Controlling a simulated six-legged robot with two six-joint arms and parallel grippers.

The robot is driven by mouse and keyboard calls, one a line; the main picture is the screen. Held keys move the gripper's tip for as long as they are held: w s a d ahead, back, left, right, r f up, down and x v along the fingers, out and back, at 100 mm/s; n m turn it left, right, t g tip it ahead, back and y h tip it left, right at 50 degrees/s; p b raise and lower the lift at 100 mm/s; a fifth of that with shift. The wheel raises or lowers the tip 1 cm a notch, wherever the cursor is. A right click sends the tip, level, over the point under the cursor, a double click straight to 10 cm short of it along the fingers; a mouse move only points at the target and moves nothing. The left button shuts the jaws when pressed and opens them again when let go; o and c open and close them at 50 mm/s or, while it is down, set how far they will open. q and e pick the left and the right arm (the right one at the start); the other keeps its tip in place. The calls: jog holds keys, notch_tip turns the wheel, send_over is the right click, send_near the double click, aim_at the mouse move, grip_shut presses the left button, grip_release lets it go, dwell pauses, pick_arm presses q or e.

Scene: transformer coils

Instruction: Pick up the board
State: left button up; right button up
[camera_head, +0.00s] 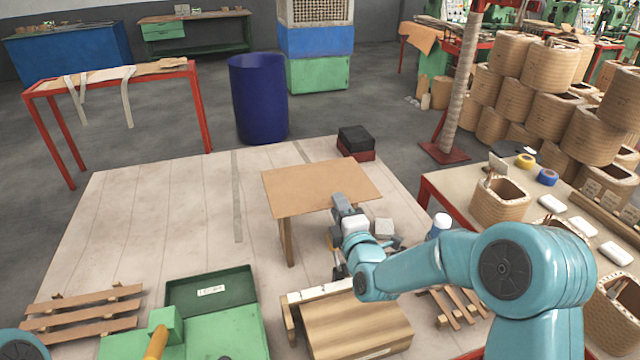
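A flat brown board (312,186) lies roughly level above the pale wooden work surface, near the middle of the view. A wooden leg or post (287,242) shows under its front left part. My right arm comes in from the right, and its grey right gripper (342,204) is at the board's front edge, overlapping it in the picture. The wrist hides part of that edge. I cannot tell whether the fingers touch or grip the board. My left gripper is out of view; only a bit of my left arm shows at the bottom left corner.
A wooden block (358,325) stands below my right forearm. A green tray (215,318) and wooden slats (82,313) lie at the front left. A black and red box (356,142) sits behind the board. The pale surface (150,215) left of the board is clear.

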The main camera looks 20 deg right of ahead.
grip_shut()
dwell(1.4)
